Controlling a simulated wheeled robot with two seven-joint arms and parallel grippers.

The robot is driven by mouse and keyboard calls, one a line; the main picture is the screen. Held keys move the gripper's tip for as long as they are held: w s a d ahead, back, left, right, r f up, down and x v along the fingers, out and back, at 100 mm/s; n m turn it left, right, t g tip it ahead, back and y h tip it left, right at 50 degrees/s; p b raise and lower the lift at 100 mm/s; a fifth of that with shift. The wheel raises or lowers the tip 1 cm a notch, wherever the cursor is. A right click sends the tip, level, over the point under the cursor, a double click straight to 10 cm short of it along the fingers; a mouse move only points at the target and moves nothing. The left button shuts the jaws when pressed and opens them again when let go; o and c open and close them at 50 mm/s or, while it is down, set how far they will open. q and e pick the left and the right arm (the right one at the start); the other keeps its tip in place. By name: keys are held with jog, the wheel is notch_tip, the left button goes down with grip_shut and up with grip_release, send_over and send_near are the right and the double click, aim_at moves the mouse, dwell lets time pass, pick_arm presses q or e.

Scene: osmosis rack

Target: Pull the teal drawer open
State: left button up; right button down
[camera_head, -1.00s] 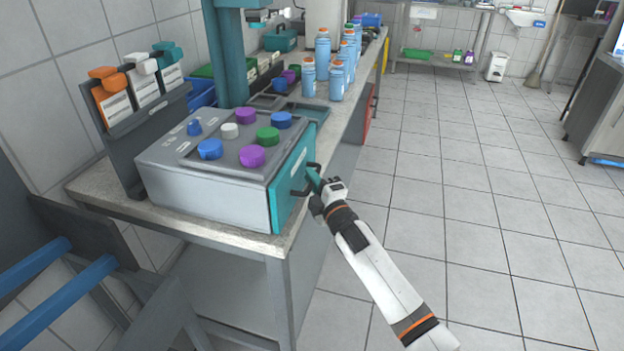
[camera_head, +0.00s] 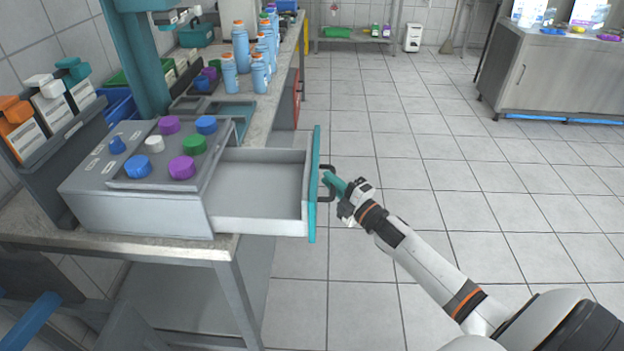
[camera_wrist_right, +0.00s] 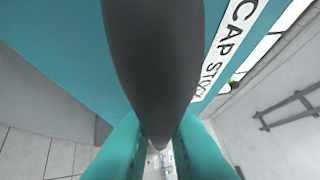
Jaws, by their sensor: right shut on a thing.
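The teal drawer (camera_head: 314,200) stands well out of the grey cabinet (camera_head: 130,205) on the bench, and its pale, empty-looking inside shows. My right gripper (camera_head: 330,184) is shut on the dark drawer handle (camera_head: 327,170) at the front panel. In the right wrist view the teal fingers (camera_wrist_right: 158,140) close around the dark handle (camera_wrist_right: 160,60), with the teal front and a white label reading "CAP STOC" (camera_wrist_right: 228,45) behind it. My left gripper is not in view.
Blue, purple, green and white caps (camera_head: 182,167) sit on the cabinet top. Blue bottles (camera_head: 241,48) stand farther back on the bench (camera_head: 25,225). The tiled floor to the right is clear. A steel cabinet (camera_head: 560,75) stands at the far right.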

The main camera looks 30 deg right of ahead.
jog(key=shift+s+d, duration=0.25)
jog(key=shift+d, duration=0.1)
jog(key=c, duration=1.5)
grip_release()
jog(key=shift+o, duration=0.2)
jog(key=b+v, duration=0.1)
jog(key=v, duration=1.1)
jog(key=shift+b, duration=0.3)
